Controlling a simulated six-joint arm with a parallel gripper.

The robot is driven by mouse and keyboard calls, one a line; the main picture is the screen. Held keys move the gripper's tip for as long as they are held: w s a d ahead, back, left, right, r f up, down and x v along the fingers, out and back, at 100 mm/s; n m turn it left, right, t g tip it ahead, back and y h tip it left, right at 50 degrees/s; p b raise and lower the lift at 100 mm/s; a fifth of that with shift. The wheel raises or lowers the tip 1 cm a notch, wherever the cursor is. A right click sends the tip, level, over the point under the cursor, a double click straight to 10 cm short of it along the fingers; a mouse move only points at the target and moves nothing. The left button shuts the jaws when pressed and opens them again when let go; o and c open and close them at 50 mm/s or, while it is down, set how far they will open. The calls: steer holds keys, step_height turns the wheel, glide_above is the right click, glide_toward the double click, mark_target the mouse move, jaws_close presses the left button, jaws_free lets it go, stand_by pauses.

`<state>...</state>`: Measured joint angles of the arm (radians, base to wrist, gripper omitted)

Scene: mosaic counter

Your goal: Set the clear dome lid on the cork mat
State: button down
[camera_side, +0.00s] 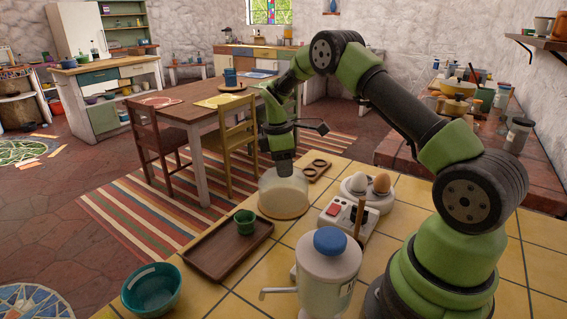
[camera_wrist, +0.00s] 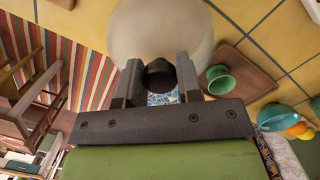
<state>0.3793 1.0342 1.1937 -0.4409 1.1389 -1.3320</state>
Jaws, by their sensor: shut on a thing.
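The clear dome lid (camera_side: 284,196) is at the counter's far edge in the side view, apparently upright. Its pale, see-through body also shows at the top of the wrist view (camera_wrist: 160,32). My gripper (camera_side: 284,168) points down from above it. In the wrist view the fingers (camera_wrist: 160,80) are shut on the lid's dark knob (camera_wrist: 160,68). A tan area shows low in the lid, but I cannot tell whether it is the cork mat or the counter seen through it. I cannot tell whether the lid's rim touches anything.
A brown tray (camera_side: 205,262) with a green cup (camera_side: 244,222) lies left of the lid, with a teal bowl (camera_side: 152,289) beyond.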

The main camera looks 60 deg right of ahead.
steer(key=shift+f, duration=0.75)
stand_by(1.2)
steer(key=c, duration=0.7)
jaws_free()
steer(key=shift+r, duration=3.55)
